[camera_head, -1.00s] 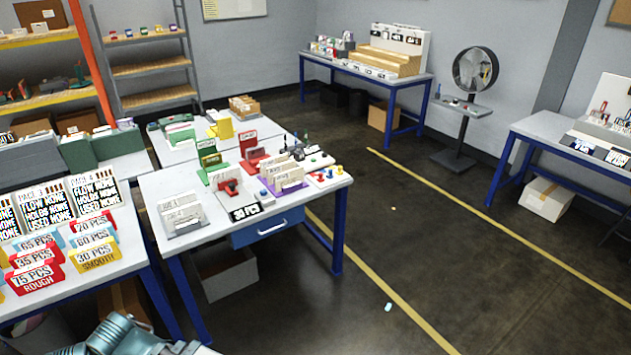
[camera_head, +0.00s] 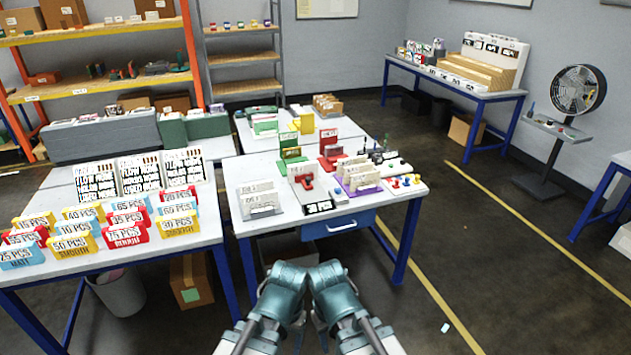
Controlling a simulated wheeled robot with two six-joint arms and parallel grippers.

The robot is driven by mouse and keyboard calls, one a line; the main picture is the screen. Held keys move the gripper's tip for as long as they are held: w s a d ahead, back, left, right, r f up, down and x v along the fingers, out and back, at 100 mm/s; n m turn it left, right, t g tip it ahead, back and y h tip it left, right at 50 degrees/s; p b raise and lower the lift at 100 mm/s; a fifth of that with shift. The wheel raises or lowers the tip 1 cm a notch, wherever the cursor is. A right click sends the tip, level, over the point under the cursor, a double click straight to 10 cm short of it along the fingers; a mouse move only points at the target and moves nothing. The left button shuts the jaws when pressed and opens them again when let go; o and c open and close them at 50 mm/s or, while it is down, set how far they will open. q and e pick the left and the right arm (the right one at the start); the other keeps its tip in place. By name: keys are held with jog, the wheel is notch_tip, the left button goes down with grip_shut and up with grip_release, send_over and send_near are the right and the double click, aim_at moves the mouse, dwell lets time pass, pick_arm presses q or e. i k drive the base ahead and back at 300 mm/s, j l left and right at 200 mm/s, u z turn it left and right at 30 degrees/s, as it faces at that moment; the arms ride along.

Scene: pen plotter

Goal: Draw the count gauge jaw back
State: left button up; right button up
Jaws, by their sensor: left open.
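The count gauge (camera_head: 319,207) appears to be the device with the "30 PCS" plate at the front of the middle table; its small print is too small to read. A red block (camera_head: 306,182), which looks like its jaw, stands just behind the plate in front of pale upright cards. My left gripper (camera_head: 283,285) is at the bottom centre, open, low in front of the table and well apart from the gauge. My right gripper (camera_head: 335,288) is close beside it; its fingers cannot be made out. Nothing shows held in either.
Card holders flank the gauge, a grey one (camera_head: 263,211) at left and a purple one (camera_head: 361,193) at right. The table has a blue drawer (camera_head: 340,225). Several coloured PCS signs stand on the left table (camera_head: 150,252). A bin (camera_head: 121,293) and carton (camera_head: 190,281) sit below.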

aim_at(306, 179)
jog(key=i, duration=2.5)
